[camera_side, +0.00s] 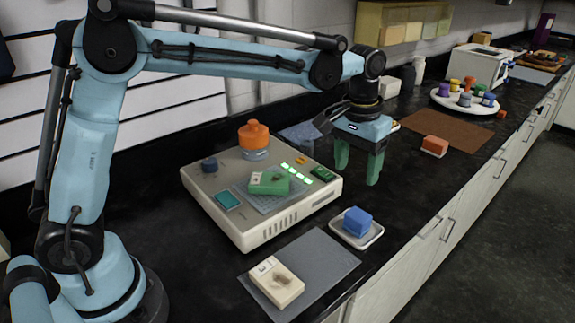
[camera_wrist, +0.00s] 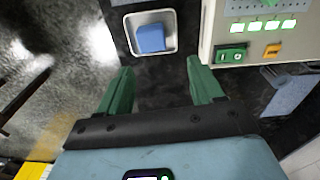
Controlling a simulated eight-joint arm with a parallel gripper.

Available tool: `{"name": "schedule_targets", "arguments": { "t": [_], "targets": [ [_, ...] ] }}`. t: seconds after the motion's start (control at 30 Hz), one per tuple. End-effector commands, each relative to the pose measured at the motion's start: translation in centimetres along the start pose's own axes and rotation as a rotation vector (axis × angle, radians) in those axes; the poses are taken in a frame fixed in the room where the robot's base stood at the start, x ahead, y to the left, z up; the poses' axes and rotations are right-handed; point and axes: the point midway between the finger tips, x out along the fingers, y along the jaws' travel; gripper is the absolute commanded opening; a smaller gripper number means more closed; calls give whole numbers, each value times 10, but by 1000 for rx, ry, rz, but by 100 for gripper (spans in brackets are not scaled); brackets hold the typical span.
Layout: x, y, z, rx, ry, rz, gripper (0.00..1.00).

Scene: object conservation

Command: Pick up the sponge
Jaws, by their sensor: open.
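A blue block that looks like the sponge (camera_side: 357,221) sits in a small white dish (camera_side: 373,239) on the black counter. In the wrist view the blue sponge (camera_wrist: 150,38) lies in its white dish (camera_wrist: 172,22), beyond the fingertips and roughly in line with the gap between them. My gripper (camera_side: 357,177) has green fingers that point down, spread apart and empty. It is above the counter, behind the dish in the side view, and not touching the sponge. The fingers also show in the wrist view (camera_wrist: 159,68).
A beige device (camera_side: 262,190) stands left of my gripper, with an orange jar (camera_side: 254,138) and a green block (camera_side: 268,183) on top. A grey mat (camera_side: 325,255) with a cream block (camera_side: 276,283) lies in front. A red-orange block (camera_side: 435,146) sits on a brown mat (camera_side: 462,135).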

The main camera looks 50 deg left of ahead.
Motion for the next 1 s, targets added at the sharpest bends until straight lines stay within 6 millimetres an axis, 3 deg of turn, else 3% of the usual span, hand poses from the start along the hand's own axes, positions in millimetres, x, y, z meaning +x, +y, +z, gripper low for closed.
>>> {"name": "schedule_targets", "arguments": {
  "t": [0.23, 0.63, 1.0],
  "targets": [
    [18, 15, -11, -6, -55, -16, 66],
    [72, 15, -8, -7, -58, -17, 66],
    [103, 16, -4, -7, -58, -17, 66]
  ]
}}
